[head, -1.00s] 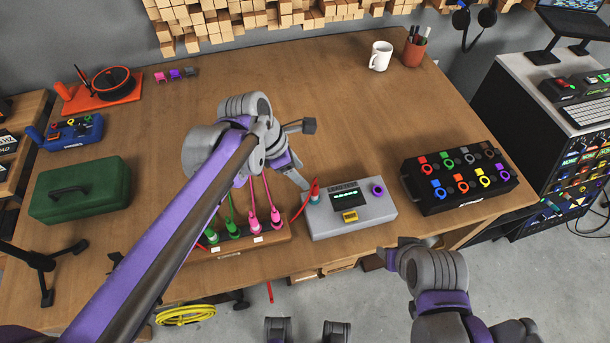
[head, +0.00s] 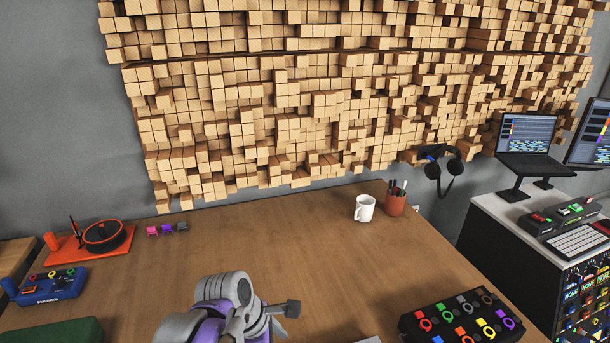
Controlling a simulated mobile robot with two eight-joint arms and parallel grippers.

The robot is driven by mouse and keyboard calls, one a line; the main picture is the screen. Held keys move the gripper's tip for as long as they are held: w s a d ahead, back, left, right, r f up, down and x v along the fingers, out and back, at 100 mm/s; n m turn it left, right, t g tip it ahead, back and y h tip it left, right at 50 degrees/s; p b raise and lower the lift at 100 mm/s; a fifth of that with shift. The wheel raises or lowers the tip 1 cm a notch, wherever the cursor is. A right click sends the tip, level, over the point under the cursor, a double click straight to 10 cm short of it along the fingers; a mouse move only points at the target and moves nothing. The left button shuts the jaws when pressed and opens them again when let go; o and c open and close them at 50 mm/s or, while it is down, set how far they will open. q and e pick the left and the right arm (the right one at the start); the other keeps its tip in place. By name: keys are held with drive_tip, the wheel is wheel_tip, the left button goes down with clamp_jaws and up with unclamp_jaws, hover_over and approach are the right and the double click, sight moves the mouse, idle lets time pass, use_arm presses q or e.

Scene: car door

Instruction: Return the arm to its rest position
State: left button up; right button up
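The wrist of my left arm (head: 225,310), grey and purple, shows at the bottom middle, over the wooden table (head: 150,280). My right arm and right gripper are out of view.
A black box with coloured rings (head: 462,320) is at the lower right. A white mug (head: 364,208) and a pen cup (head: 395,202) stand at the back. An orange turntable (head: 100,240), a blue device (head: 50,287) and a green case (head: 55,332) are left. The table's middle is clear.

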use_arm(q)
drive_tip(key=s+a+f+m+t+y+p, duration=0.2)
drive_tip(key=s+a+m, duration=1)
drive_tip(key=m, duration=0.7)
drive_tip(key=shift+s+a+f+m+t+y+p, duration=0.15)
drive_tip(key=shift+s+f+m+t+y+p, duration=0.3)
drive_tip(key=shift+t+y, duration=0.45)
drive_tip(key=shift+s, duration=0.1)
drive_tip(key=shift+c, duration=0.9)
